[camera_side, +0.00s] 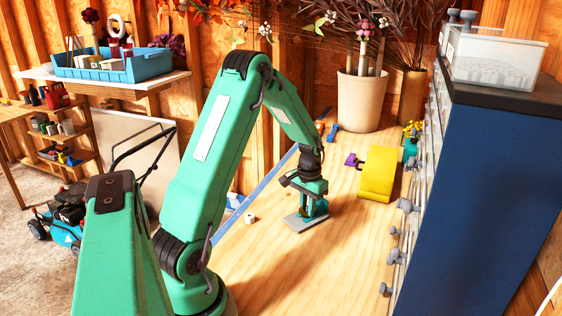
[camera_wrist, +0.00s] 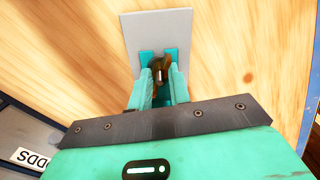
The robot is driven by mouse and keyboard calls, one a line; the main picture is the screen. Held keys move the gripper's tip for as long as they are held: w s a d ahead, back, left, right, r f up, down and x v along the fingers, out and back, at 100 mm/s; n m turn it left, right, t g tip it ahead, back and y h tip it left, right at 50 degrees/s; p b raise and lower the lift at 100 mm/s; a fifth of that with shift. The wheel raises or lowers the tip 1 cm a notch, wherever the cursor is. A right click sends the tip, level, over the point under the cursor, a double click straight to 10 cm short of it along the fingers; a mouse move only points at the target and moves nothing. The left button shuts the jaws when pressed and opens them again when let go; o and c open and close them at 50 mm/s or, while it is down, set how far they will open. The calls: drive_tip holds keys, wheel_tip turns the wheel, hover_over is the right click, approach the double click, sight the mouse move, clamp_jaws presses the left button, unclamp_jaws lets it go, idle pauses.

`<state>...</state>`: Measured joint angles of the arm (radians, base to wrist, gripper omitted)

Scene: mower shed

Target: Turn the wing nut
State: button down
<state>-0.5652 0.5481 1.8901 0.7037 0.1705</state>
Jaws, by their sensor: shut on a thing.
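My gripper (camera_wrist: 161,78) points down at a flat grey plate (camera_wrist: 143,38) on the wooden bench. Its two teal fingers are closed around the dark bronze wing nut (camera_wrist: 161,67), one on each side. The nut's lower part is hidden by the fingers, and so is its seat. In the side view, my gripper (camera_side: 313,207) stands right over the grey plate (camera_side: 293,223), and the nut itself cannot be made out there.
A small white piece (camera_side: 249,218) lies left of the plate. A yellow block (camera_side: 378,174) and a purple piece (camera_side: 351,160) lie behind it to the right. A blue cabinet (camera_side: 475,200) with protruding knobs bounds the right. A plant pot (camera_side: 361,102) stands at the back.

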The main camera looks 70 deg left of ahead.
drive_tip(key=shift+m, duration=0.4)
drive_tip(key=m, duration=0.4)
drive_tip(key=shift+m, duration=2.1)
drive_tip(key=c, duration=1.3)
unclamp_jaws()
drive_tip(key=shift+r, duration=0.15)
drive_tip(key=shift+r, duration=3.8)
